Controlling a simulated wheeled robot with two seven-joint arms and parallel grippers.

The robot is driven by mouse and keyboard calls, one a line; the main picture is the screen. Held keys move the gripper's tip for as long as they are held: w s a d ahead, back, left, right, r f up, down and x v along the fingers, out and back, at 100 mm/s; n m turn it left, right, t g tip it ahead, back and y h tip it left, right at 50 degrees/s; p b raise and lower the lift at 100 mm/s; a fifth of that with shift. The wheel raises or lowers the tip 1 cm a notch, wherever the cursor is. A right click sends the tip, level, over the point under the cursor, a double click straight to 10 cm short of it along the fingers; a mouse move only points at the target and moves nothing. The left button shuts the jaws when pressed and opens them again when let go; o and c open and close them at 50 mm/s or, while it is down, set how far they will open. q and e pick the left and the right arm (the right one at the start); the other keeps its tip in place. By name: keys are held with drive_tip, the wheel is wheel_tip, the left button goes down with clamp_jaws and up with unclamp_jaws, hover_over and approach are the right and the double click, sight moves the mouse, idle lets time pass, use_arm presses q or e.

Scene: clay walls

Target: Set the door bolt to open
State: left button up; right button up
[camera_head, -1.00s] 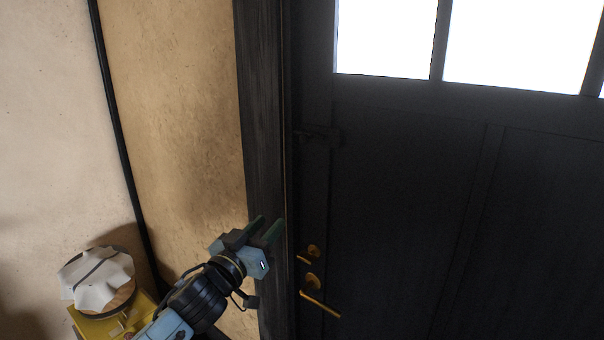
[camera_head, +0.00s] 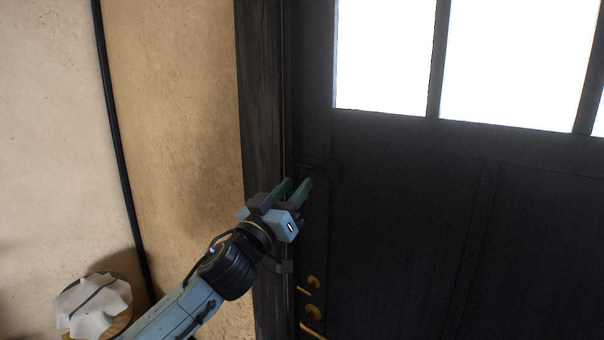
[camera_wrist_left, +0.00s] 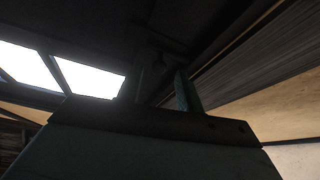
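The dark door bolt (camera_head: 318,166) sits on the black door (camera_head: 410,220) near its left edge, above the brass handles. It is dim against the dark wood, and its setting cannot be made out. My left gripper (camera_head: 294,186) is just below and left of the bolt, with its two green fingers apart and nothing between them. In the left wrist view the fingers (camera_wrist_left: 162,90) are also apart, pointing at a small dark shape on the door (camera_wrist_left: 158,60) that looks like the bolt. I cannot tell whether they touch it. My right gripper is not in view.
A brass knob (camera_head: 313,283) and a brass lever (camera_head: 312,322) are on the door below my gripper. The dark door frame (camera_head: 262,130) and tan wall (camera_head: 180,130) are at the left. A round stool-like object with a white cloth (camera_head: 92,305) stands at lower left.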

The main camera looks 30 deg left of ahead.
sight(303, 176)
use_arm(q)
drive_tip(key=shift+p+x, duration=0.3)
drive_tip(key=shift+x, duration=1.5)
drive_tip(key=shift+c, duration=0.3)
clamp_jaws()
